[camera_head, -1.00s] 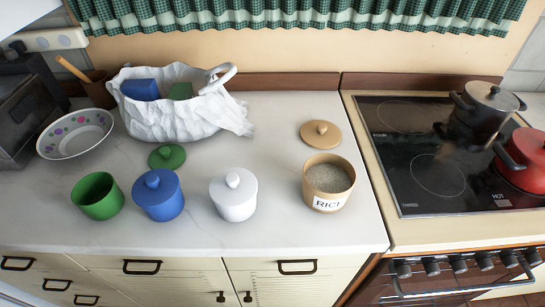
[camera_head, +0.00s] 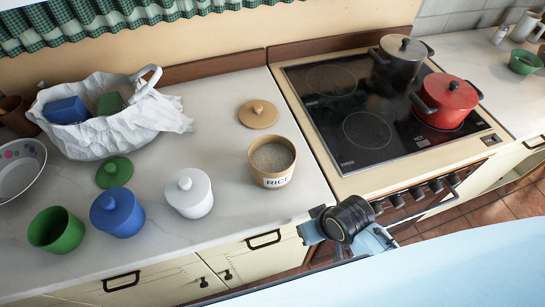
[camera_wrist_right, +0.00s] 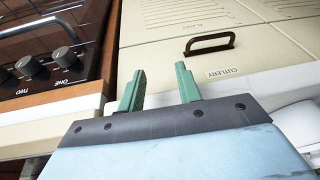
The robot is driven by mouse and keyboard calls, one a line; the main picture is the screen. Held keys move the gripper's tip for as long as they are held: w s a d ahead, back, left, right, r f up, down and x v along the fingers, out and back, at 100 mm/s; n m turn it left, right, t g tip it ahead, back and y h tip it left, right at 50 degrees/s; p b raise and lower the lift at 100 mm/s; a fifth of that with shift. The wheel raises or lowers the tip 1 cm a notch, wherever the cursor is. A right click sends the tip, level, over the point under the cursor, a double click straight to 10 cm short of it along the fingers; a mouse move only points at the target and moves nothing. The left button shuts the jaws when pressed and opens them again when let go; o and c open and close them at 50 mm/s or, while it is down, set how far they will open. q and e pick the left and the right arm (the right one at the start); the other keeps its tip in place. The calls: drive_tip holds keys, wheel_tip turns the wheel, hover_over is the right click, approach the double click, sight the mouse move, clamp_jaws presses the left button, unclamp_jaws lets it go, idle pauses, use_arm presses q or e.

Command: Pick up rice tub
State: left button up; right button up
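The rice tub (camera_head: 272,163) is an open tan tub with a white RICE label and pale grains inside. It stands upright on the white counter, left of the stove. A round tan lid (camera_head: 258,114) with a knob lies behind it on the counter. My right arm's wrist shows in the head view in front of the counter's edge, to the right of and nearer than the tub, apart from it. In the right wrist view my right gripper (camera_wrist_right: 160,86) has its two green fingers spread with nothing between them. It faces the cabinet front. My left gripper is not seen.
A white lidded pot (camera_head: 189,195), a blue lidded pot (camera_head: 117,213) and an open green pot (camera_head: 57,231) stand left of the tub. The stove (camera_head: 365,118) holds a black pot (camera_head: 400,62) and a red pot (camera_head: 447,103). A cutlery drawer handle (camera_wrist_right: 210,43) juts out near my gripper.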

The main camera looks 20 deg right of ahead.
wheel_tip(320, 180, up, 12)
drive_tip(key=a+f+p, duration=0.1)
drive_tip(key=a+p, duration=0.1)
drive_tip(key=w+a+r+y, duration=0.3)
drive_tip(key=w+a+r, duration=0.1)
drive_tip(key=w+a, duration=0.25)
wheel_tip(320, 180, up, 5)
drive_tip(key=m+g+h, duration=0.3)
drive_tip(key=m+h, duration=0.1)
drive_tip(key=m, duration=0.3)
hover_over(295, 153)
drive_tip(key=shift+s+a, duration=0.1)
drive_tip(key=shift+s, duration=0.1)
drive_tip(key=shift+w+d, duration=0.1)
drive_tip(key=shift+d, duration=0.1)
wheel_tip(295, 153, down, 7)
drive_tip(key=shift+a+b, duration=0.15)
drive_tip(key=shift+b, duration=0.2)
drive_tip(key=shift+a+f, duration=0.15)
drive_tip(key=shift+f, duration=1.4)
drive_tip(key=shift+a+f, duration=0.1)
drive_tip(key=shift+f, duration=1.4)
drive_tip(key=shift+s, duration=0.2)
